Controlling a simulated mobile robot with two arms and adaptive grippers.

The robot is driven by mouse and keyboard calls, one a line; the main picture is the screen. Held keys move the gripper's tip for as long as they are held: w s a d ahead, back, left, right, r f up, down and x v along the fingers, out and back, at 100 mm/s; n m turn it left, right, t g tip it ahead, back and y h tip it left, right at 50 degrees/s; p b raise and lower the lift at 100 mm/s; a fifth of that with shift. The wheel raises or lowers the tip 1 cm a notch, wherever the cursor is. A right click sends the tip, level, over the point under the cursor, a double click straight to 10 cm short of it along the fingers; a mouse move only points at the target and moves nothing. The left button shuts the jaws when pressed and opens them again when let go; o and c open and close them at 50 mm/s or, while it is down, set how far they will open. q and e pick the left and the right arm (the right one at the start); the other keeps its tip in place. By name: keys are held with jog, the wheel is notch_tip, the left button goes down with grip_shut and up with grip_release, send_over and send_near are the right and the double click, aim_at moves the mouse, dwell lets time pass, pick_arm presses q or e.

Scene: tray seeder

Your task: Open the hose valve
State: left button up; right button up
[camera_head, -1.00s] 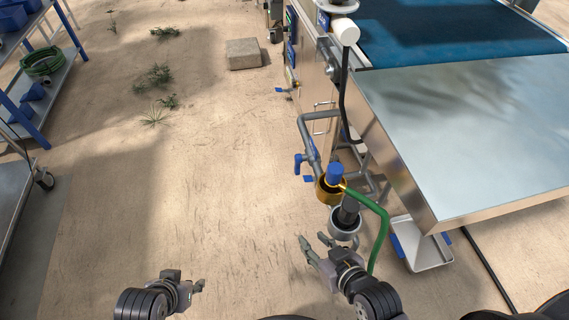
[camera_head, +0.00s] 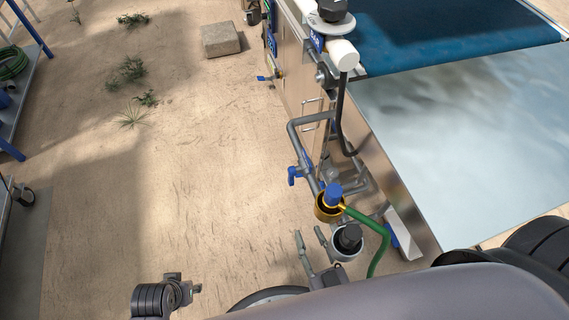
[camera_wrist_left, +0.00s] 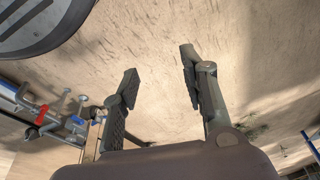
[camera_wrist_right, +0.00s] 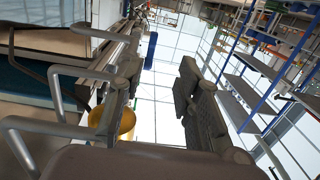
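The grey pipework beside the machine carries a blue valve handle (camera_head: 294,175). Below it a blue-capped fitting (camera_head: 332,193) sits at a brass cup (camera_head: 325,208), where a green hose (camera_head: 382,240) joins. I cannot tell from the frames which handle is the hose valve. My right gripper (camera_head: 310,243) is open and empty, just below the brass cup, apart from the handle. In the right wrist view its fingers (camera_wrist_right: 158,62) are spread, with the brass cup (camera_wrist_right: 122,120) behind the left finger. My left gripper (camera_head: 188,287) is low over the floor; the left wrist view shows it open and empty (camera_wrist_left: 158,65).
The metal machine table (camera_head: 470,150) stands at the right. A black-topped pipe end (camera_head: 348,238) is close to my right gripper. Another blue handle (camera_head: 268,78) sits farther along the machine. A stone block (camera_head: 220,40) lies on the floor. The left floor is open.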

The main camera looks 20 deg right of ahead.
aim_at(292, 185)
jog(key=shift+h, duration=0.3)
jog(key=w+b, duration=0.1)
jog(key=w, duration=1.4)
jog(key=shift+w+r, duration=0.1)
jog(key=shift+r, duration=0.05)
pick_arm(q)
jog(key=shift+w+a+r+b, duration=0.1)
jog(key=shift+r+b, duration=0.2)
jog(key=shift+r, duration=2.35)
pick_arm(e)
jog(key=shift+w, duration=0.8)
grip_shut()
